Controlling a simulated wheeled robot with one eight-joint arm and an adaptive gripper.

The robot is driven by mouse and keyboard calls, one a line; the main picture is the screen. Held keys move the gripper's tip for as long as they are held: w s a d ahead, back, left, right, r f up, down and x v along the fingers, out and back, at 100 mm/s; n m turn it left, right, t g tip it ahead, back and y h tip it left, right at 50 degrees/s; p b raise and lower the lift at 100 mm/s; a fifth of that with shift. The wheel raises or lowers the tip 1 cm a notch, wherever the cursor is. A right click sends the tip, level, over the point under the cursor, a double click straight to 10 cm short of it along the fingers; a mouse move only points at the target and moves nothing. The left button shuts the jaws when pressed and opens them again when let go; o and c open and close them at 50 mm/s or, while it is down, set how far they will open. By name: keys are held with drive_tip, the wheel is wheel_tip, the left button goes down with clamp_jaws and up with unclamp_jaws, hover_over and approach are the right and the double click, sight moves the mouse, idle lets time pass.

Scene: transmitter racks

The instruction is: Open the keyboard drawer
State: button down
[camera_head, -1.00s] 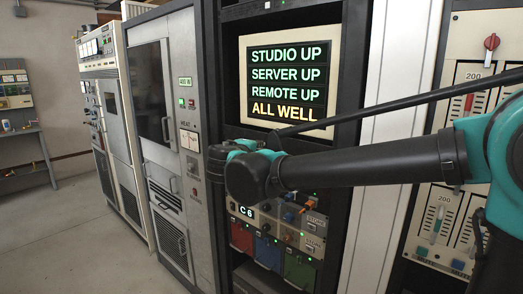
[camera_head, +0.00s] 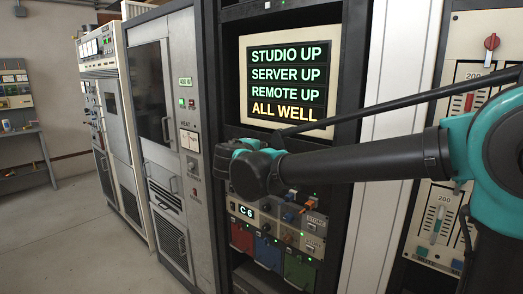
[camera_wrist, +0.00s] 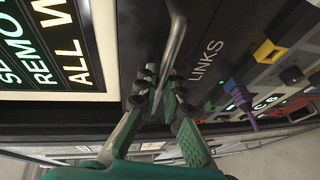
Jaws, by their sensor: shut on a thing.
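In the wrist view, my gripper (camera_wrist: 158,93) is closed around a bent metal bar handle (camera_wrist: 174,48). The handle is on a dark front panel marked LINKS (camera_wrist: 208,60), between the status screen and a row of knobs and jacks. I take this panel to be the keyboard drawer's front. The fingers hide the handle's lower part. In the head view, my gripper and the handle are hidden behind my wrist. I cannot tell how far the drawer stands out.
The status screen (camera_head: 288,83) reads ALL WELL in its bottom line. Below my arm is a panel with knobs, a C6 display (camera_head: 246,211) and coloured modules (camera_head: 268,252). Grey cabinets (camera_head: 165,140) stand left, with open floor (camera_head: 80,235) beyond. A fader rack (camera_head: 445,225) stands right.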

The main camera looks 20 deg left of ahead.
drive_tip(key=s+a, duration=0.4)
drive_tip(key=s, duration=0.6)
drive_tip(key=s+a, duration=0.4)
drive_tip(key=s, duration=0.7)
drive_tip(key=shift+s+a, duration=0.2)
drive_tip(key=shift+a, duration=0.2)
drive_tip(key=c, duration=1.9)
unclamp_jaws()
drive_tip(key=s+r, duration=0.2)
drive_tip(key=s, duration=0.9)
drive_tip(key=shift+s, duration=0.4)
